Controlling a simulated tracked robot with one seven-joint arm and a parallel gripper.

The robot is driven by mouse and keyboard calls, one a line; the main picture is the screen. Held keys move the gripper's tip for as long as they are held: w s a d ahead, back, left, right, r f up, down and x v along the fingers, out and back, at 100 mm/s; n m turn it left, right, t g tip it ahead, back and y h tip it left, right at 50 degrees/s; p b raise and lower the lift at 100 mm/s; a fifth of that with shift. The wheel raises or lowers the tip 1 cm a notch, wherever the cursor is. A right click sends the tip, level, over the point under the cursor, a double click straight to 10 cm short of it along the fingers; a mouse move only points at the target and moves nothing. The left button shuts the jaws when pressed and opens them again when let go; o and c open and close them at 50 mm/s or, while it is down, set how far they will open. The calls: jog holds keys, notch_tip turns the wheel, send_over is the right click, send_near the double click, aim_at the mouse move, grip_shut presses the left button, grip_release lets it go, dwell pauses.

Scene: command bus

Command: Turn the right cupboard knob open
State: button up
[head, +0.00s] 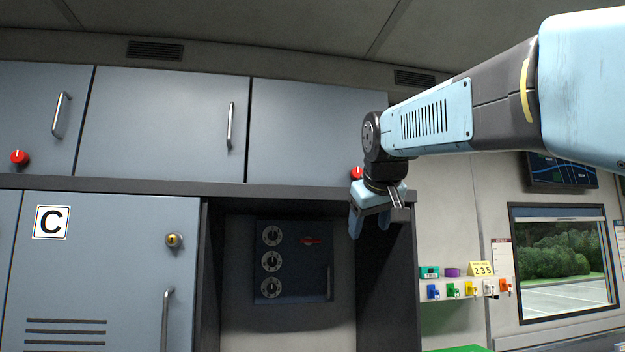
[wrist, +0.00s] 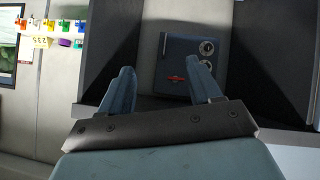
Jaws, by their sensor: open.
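The right red cupboard knob (head: 357,173) sits at the lower right corner of the right overhead cupboard door (head: 310,130). The door looks shut, and the knob's angle is too small to read. My gripper (head: 370,232) is open and points downward, with its fingers lower in the picture than the knob and in front of the recess edge. In the wrist view its two fingers (wrist: 160,68) are spread with nothing between them; the knob does not show there.
A left red knob (head: 19,158) is on another overhead door. A dark panel with dials (head: 292,262) sits in the recess; it also shows in the wrist view (wrist: 190,68). A dark ledge (head: 150,186) runs under the cupboards. Coloured keys (head: 470,289) hang at right.

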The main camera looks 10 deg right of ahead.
aim_at(357, 172)
jog(key=w+d+r+t, duration=0.1)
jog(key=w+r, duration=0.2)
jog(key=r, duration=0.4)
jog(key=w+d+r+n+t+h, duration=0.1)
jog(key=w+r, duration=0.1)
jog(key=r, duration=0.5)
jog(key=w+d+r+t, duration=0.1)
jog(key=w+r+t, duration=0.15)
jog(key=r, duration=0.45)
jog(key=shift+g, duration=0.45)
jog(key=x, duration=1.4)
jog(key=shift+w+d, duration=0.1)
jog(key=c, duration=1)
jog(key=shift+c, duration=0.2)
